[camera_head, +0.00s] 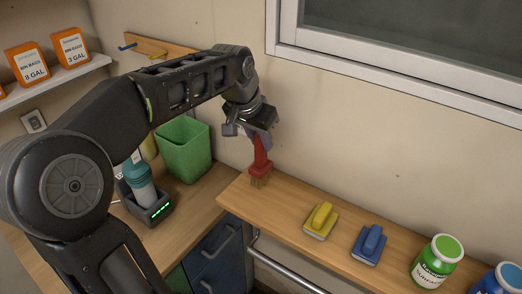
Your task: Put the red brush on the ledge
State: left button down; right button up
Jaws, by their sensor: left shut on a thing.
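The red brush (261,168) is upright, handle up and tan bristles down, at the left end of the wooden ledge (290,191). My left gripper (260,136) is shut on the top of its handle, and its fingers are partly hidden. The bristles appear at or just above the ledge surface; I cannot tell whether they touch. My right gripper is not in view.
A green bin (184,152) and a bottle (139,183) stand on the lower counter at left. A window is above.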

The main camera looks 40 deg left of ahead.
aim_at(261, 150)
pick_arm(q)
jog(key=shift+f, duration=1.85)
jog(key=shift+f, duration=0.15)
jog(key=c, duration=1.2)
grip_release()
jog(key=shift+r+p, duration=0.25)
jog(key=shift+p, duration=0.1)
jog(key=b+v, duration=0.1)
jog(key=v, duration=1)
jog(key=shift+s+r, duration=0.15)
jog(key=shift+r, duration=0.25)
